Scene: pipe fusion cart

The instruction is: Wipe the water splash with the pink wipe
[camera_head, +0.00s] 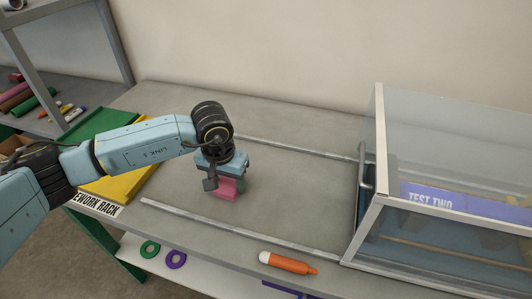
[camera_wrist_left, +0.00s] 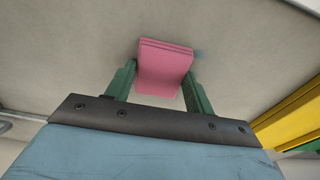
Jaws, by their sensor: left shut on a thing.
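The pink wipe (camera_head: 226,188) is a folded pad under my left gripper (camera_head: 229,181), over the grey cart top. In the left wrist view the pink wipe (camera_wrist_left: 164,68) sits between the two green fingers of my left gripper (camera_wrist_left: 160,88), which is shut on it. I cannot tell whether the wipe touches the surface. A small bluish patch, possibly the water splash (camera_wrist_left: 199,54), shows just beside the wipe's upper right corner in the left wrist view. I cannot make out the splash in the head view. My right gripper is not in view.
Two metal rails (camera_head: 238,232) run along the cart top. An orange tube (camera_head: 287,263) lies near the front edge. Yellow and green trays (camera_head: 126,186) lie at left. Bare surface surrounds the wipe.

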